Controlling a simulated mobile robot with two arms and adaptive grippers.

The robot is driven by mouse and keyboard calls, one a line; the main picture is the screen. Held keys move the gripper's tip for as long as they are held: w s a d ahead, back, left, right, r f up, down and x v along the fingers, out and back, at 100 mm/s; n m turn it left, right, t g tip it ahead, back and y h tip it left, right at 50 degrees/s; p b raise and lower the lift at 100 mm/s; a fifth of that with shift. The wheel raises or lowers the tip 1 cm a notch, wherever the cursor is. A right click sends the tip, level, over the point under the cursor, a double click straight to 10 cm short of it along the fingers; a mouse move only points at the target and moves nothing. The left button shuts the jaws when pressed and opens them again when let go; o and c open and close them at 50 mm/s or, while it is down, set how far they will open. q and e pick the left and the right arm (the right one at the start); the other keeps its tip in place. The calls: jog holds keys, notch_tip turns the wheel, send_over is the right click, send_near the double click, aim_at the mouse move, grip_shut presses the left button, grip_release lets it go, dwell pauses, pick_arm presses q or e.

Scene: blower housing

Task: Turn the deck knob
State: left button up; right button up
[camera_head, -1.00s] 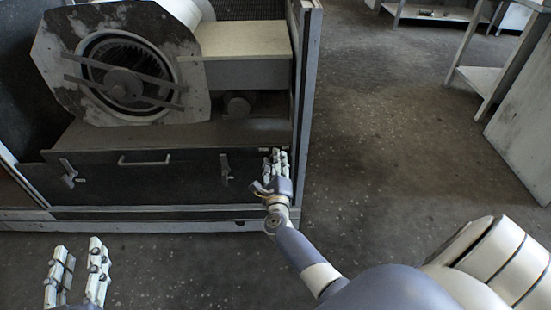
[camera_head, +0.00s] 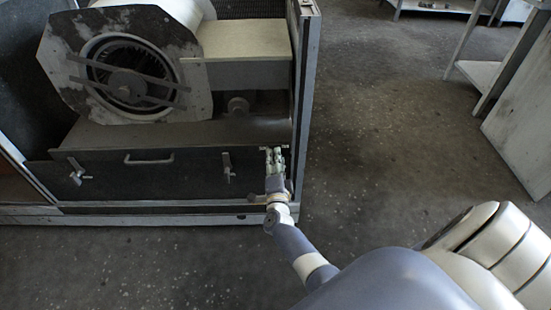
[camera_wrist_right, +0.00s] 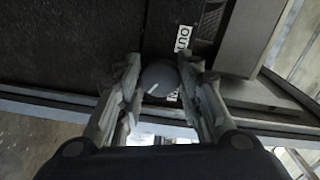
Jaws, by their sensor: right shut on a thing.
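The deck knob is a dark round knob (camera_wrist_right: 160,77) with a pale pointer line, seen in the right wrist view. It sits on the dark front panel (camera_head: 190,186) beside white lettered labels (camera_wrist_right: 181,42). My right gripper (camera_wrist_right: 161,70) has its fingers on both sides of the knob and is shut on it. In the head view my right gripper (camera_head: 274,160) is at the panel's right end and hides the knob. My left gripper is out of view.
The panel has a bar handle (camera_head: 148,160) and two latches, at left (camera_head: 78,172) and right (camera_head: 228,168). The blower housing (camera_head: 62,48) stands above. A cabinet post (camera_head: 308,90) rises close right of my gripper. Open floor (camera_head: 400,130) lies to the right.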

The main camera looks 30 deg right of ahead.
jog(key=shift+n, duration=0.6)
jog(key=shift+f, duration=0.1)
jog(key=o, duration=1.1)
jog(key=v, duration=1.2)
